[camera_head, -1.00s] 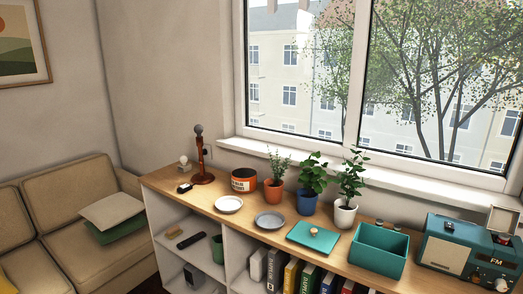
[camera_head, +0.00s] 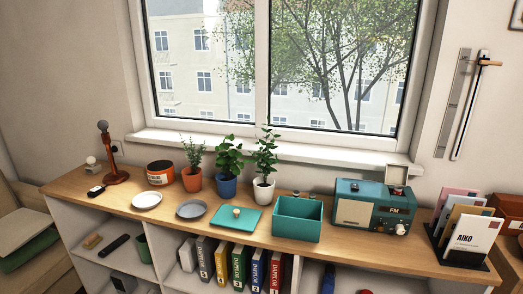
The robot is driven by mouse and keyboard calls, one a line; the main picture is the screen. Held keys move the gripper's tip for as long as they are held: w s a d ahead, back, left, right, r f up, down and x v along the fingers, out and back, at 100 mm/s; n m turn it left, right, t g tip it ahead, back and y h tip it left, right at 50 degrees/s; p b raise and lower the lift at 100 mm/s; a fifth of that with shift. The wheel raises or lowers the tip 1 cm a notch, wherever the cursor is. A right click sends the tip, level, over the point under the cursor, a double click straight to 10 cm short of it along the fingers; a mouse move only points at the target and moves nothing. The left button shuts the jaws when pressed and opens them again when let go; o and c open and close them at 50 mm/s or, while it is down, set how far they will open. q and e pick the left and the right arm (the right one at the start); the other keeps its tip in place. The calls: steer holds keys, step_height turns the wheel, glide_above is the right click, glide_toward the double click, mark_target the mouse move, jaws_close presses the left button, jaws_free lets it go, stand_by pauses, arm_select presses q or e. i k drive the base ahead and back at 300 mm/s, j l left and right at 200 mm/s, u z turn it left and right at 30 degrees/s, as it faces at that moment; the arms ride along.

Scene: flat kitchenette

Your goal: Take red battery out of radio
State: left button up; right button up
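The teal radio (camera_head: 372,206) stands on the wooden shelf top, right of centre, with a beige speaker panel and an FM dial on its front. A pale flap (camera_head: 397,173) stands raised at the top right of the radio. A small dark shape shows in front of the flap, too small to identify. I cannot make out a red battery. Neither of my grippers is in view.
Left of the radio are an open teal box (camera_head: 298,222), a teal lid (camera_head: 234,219), plates and potted plants. A letter holder (camera_head: 460,258) stands to the right. The shelf top (camera_head: 345,247) in front of the radio is clear. A window is behind.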

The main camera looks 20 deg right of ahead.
mark_target(397, 190)
steer(key=z, duration=1.5)
